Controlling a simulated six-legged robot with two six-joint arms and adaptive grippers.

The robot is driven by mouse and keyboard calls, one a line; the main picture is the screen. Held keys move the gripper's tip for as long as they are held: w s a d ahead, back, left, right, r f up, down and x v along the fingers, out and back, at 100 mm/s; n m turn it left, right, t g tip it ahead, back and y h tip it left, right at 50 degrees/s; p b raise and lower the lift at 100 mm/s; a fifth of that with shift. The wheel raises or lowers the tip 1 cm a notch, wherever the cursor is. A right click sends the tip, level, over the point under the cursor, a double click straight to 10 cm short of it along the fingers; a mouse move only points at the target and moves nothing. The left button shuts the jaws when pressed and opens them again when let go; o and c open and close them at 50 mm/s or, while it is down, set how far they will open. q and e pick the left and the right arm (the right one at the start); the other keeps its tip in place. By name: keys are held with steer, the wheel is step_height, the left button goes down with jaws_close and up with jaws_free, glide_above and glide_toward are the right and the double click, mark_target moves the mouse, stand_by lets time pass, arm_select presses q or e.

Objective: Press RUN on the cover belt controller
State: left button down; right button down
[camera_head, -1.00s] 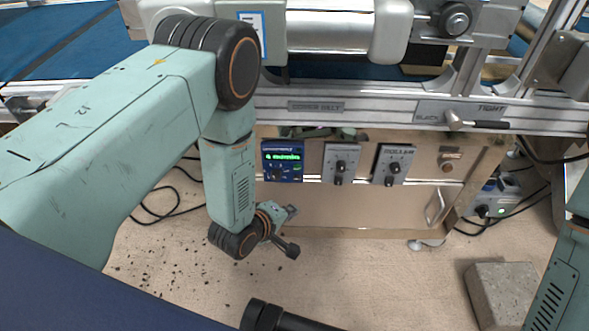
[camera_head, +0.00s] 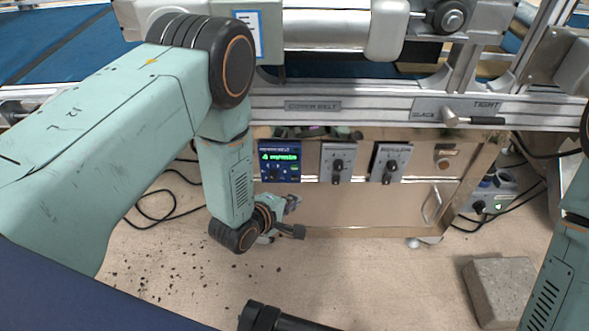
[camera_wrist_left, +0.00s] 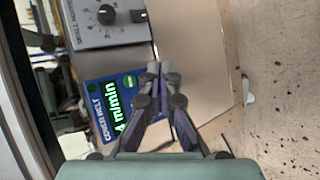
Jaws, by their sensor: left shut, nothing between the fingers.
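The cover belt controller (camera_head: 279,174) is a small blue box with a lit green display, on the front of the machine below the rail. In the left wrist view the controller (camera_wrist_left: 88,112) appears turned sideways, its display reading "4 m/min", with a green button (camera_wrist_left: 130,81) near the fingers. My left gripper (camera_head: 292,202) is just below the controller in the head view. In the wrist view the left gripper (camera_wrist_left: 163,72) is shut and empty, its fingers overlapping the controller's edge; I cannot tell whether they touch it. My right gripper is out of view.
Two grey knob boxes (camera_head: 337,164) (camera_head: 390,163) hang to the right of the controller. A rail with a slack/tight lever (camera_head: 474,120) runs above. A concrete block (camera_head: 504,290) and black cables lie on the floor. Dark crumbs are scattered at left.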

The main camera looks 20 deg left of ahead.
mark_target(293, 174)
arm_select(q)
steer(key=shift+w+a+b, duration=0.4)
steer(key=shift+w+b, duration=0.15)
steer(key=shift+w, duration=0.75)
steer(key=shift+w+a+b, duration=0.35)
steer(key=shift+w+b, duration=0.2)
steer(key=shift+w, duration=0.7)
steer(key=shift+w+a+b, duration=0.4)
steer(key=shift+w+b, duration=0.15)
steer(key=shift+w, duration=0.75)
steer(key=shift+w, duration=0.15)
steer(key=shift+w+a, duration=0.1)
steer(key=shift+w, duration=0.1)
steer(key=shift+w+a, duration=0.1)
steer(key=shift+w, duration=0.3)
steer(key=shift+s, duration=0.15)
steer(key=shift+s+d+p, duration=0.2)
steer(key=shift+s+p, duration=0.15)
steer(key=shift+s, duration=0.3)
